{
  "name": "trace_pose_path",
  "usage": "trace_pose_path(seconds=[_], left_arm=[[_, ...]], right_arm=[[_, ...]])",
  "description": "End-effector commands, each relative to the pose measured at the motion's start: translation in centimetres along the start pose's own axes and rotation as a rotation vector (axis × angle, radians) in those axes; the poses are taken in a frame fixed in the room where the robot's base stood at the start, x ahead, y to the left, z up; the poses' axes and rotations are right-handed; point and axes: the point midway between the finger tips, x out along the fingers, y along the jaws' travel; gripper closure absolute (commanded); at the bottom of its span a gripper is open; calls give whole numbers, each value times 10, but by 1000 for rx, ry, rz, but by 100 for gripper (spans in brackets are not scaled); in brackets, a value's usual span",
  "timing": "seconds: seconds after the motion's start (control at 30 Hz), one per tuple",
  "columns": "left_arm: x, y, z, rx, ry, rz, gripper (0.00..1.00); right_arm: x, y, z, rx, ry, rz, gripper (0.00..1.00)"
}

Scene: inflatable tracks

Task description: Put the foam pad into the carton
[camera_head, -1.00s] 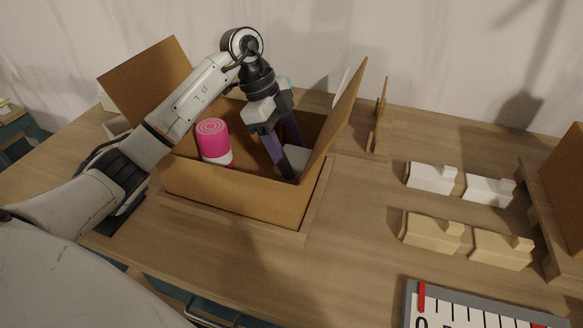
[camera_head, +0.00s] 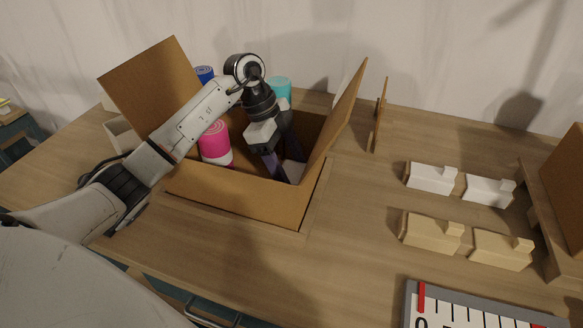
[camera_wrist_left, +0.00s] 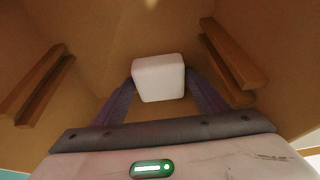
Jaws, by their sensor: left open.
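The carton (camera_head: 235,196) is an open brown box on the table, with flaps standing up at its left and right. The foam pad (camera_head: 292,171) is a white rounded block inside the carton, at its right side, partly hidden by my fingers. My left gripper (camera_head: 284,166) reaches down into the carton with its purple fingers open. In the left wrist view the foam pad (camera_wrist_left: 158,78) shows between the tips of the spread fingers. I cannot tell whether they touch it. My right gripper is not in view.
A pink roll (camera_head: 214,143) stands inside the carton at the left. A blue roll (camera_head: 205,74) and a cyan roll (camera_head: 279,87) stand behind it. White blocks (camera_head: 432,178), tan blocks (camera_head: 432,231) and a ruled board (camera_head: 480,308) lie to the right. The table's front middle is clear.

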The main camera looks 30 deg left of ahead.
Motion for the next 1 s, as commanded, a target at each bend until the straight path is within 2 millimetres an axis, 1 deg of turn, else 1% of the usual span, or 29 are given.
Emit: trace_pose_path(seconds=[0.17,0.4,0.5,0.6,0.77,1.0], left_arm=[[-22,-2,0,1,-1,-6,35],[-74,-2,0,0,0,-6,35],[-92,-1,0,1,0,-5,35],[-107,-1,0,0,-1,-3,35],[-118,0,0,0,1,-1,35],[-120,0,0,0,0,0,35]], right_arm=[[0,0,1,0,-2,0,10],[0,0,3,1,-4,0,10],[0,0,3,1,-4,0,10],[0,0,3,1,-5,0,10],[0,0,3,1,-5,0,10],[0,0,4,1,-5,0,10]])
